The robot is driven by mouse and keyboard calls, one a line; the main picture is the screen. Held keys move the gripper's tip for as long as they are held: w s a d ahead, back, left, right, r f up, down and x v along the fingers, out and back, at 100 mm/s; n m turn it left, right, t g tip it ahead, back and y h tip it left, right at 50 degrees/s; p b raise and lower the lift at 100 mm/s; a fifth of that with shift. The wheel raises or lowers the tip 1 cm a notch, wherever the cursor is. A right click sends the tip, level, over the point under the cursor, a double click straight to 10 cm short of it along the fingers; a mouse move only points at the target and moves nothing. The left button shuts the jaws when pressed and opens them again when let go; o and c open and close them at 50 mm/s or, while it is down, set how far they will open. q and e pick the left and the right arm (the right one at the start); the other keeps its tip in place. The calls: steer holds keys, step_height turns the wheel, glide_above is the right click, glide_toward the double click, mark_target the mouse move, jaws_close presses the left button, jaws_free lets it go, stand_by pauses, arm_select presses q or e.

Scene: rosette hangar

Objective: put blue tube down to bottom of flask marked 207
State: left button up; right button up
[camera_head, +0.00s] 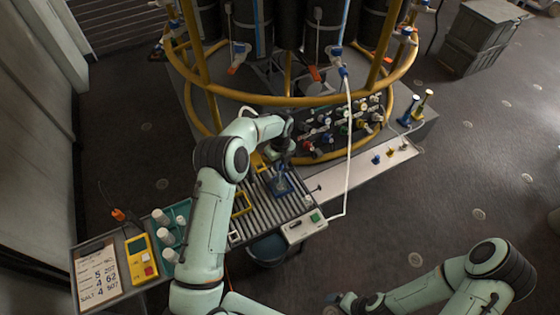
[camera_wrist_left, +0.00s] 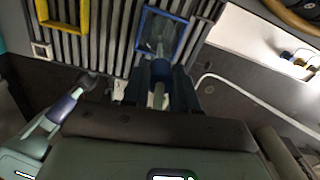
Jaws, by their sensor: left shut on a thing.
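My left gripper (camera_head: 281,164) is over the roller conveyor, right above a blue square frame (camera_head: 289,188). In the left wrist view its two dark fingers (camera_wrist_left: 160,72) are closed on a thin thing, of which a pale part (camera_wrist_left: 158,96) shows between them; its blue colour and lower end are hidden. Past the fingertips, inside the blue frame (camera_wrist_left: 179,48), is a clear, glassy shape (camera_wrist_left: 155,38), perhaps the flask; no number 207 is readable. I cannot tell whether the held thing reaches into it. My right gripper (camera_head: 341,304) is low at the bottom edge, too small to judge.
Yellow frames (camera_head: 241,204) lie on the rollers. A teal tray with white containers (camera_head: 167,255), a yellow meter (camera_head: 141,262) and a number sheet (camera_head: 98,277) stand at left. A yellow-railed rig (camera_head: 262,98) and a white hose (camera_head: 348,140) rise close behind and right.

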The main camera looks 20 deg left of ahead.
arm_select(q)
steer(key=shift+f, duration=0.65)
steer(key=shift+f, duration=0.3)
arm_select(e)
steer(key=shift+w+r, duration=0.2)
arm_select(q)
steer(key=o, duration=1.6)
steer(key=shift+r+p, duration=0.65)
steer(key=shift+r, duration=2.35)
arm_select(e)
steer(key=shift+w+r, duration=0.75)
steer(key=shift+w, duration=0.15)
